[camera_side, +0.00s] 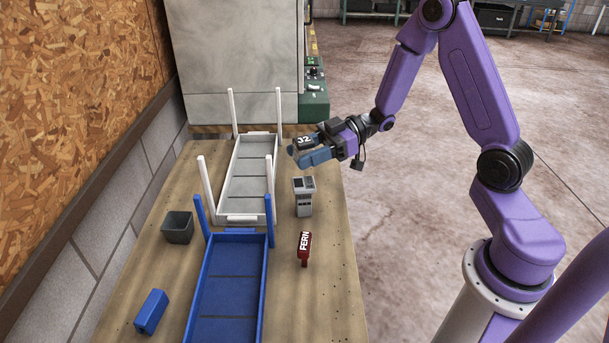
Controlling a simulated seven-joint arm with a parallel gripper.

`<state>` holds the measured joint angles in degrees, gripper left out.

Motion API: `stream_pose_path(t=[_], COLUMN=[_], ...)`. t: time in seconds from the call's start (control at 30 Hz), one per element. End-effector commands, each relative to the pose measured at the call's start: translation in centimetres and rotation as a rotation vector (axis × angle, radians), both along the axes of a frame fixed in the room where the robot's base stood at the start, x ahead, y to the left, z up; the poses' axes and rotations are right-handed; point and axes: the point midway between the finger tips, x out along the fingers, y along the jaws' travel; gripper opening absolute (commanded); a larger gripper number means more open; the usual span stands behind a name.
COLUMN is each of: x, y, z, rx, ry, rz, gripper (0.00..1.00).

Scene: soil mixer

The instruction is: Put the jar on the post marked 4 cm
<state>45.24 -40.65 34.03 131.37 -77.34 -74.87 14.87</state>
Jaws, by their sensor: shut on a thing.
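My gripper (314,147) is above the right side of the bench, fingers pointing left, shut on a small dark thing (303,142) with a white mark that looks like "J2". The fingers hide much of it, so I cannot tell whether it is a jar. A white tray (270,177) with upright corner posts is below and left of my gripper. A blue tray (265,285) with two visible upright posts is nearer the camera. I cannot read a "4 cm" mark on any post.
A grey device (304,202) stands below my gripper. A dark red thing marked "FERN" (304,246) stands nearer the camera. A dark bin (178,229) and a blue block (151,312) are at left. A big grey cabinet (237,60) stands behind. The bench's right edge is mostly clear.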

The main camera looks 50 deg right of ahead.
Motion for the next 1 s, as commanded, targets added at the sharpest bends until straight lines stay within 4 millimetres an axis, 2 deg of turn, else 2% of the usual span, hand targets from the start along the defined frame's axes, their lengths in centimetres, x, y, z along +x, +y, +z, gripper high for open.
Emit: stream_pose_path(t=[0.53,1.0], x=[0.0,0.0], y=[0.0,0.0], z=[-4.9,-5.5], rx=[0.001,0.001], ry=[0.002,-0.001], rz=[-0.001,-0.001], gripper=[0.05,0.05])
